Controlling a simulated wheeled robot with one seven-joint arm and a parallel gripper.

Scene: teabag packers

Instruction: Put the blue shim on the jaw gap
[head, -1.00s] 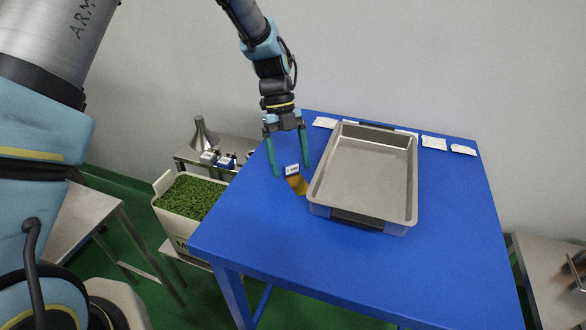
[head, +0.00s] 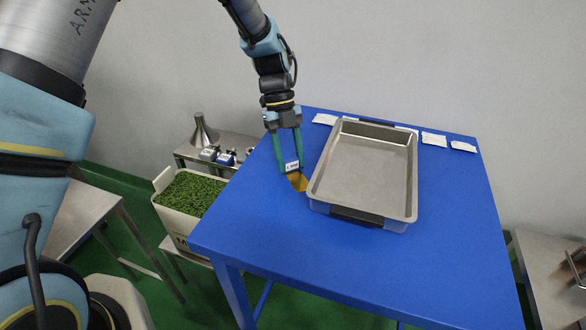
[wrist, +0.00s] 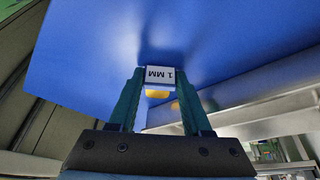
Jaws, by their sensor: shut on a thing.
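My gripper (head: 290,166) is shut on a small block with a white face marked 1 MM (head: 291,167), over the left part of the blue table. The marked face also shows between the fingertips in the wrist view (wrist: 160,76). A small blue block with a pale top (head: 226,159) sits on the steel side stand at the left. I cannot make out a jaw gap.
A large steel tray (head: 372,217) with dark end handles stands on the blue table (head: 440,260), just right of my gripper. White packets (head: 434,140) lie along the back edge. A bin of green leaves (head: 190,197) and a metal funnel (head: 199,130) are at the left. The table's front is clear.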

